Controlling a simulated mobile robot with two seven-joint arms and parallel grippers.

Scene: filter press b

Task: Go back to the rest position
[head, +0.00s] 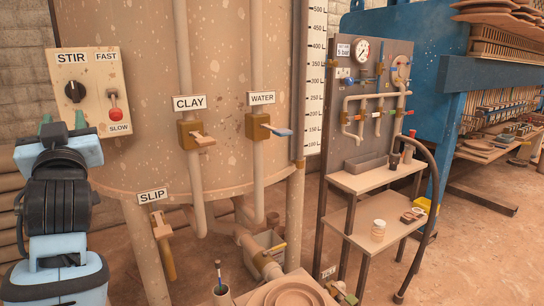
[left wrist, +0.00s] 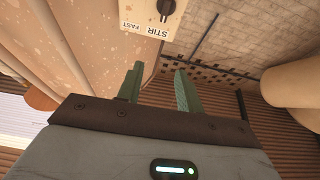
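My left gripper (head: 62,123) is raised at the left of the head view, just below the STIR panel (head: 88,62). In the left wrist view its two green fingers (left wrist: 157,78) stand apart with nothing between them, so it is open. The panel shows upside down beyond the fingertips in that view. It has a black knob (head: 75,91) and a red-ended lever (head: 115,113) near the SLOW label. Whether the gripper touches the panel is not clear, but a gap seems to show. My right gripper is in neither view.
A large clay-spattered tank (head: 220,100) fills the middle, with CLAY valve (head: 192,134) and WATER valve (head: 258,126) in front. A shelf stand with gauge (head: 361,51) and pipes stands right of it. A blue press (head: 420,30) is behind. Bowls (head: 290,295) sit at the bottom.

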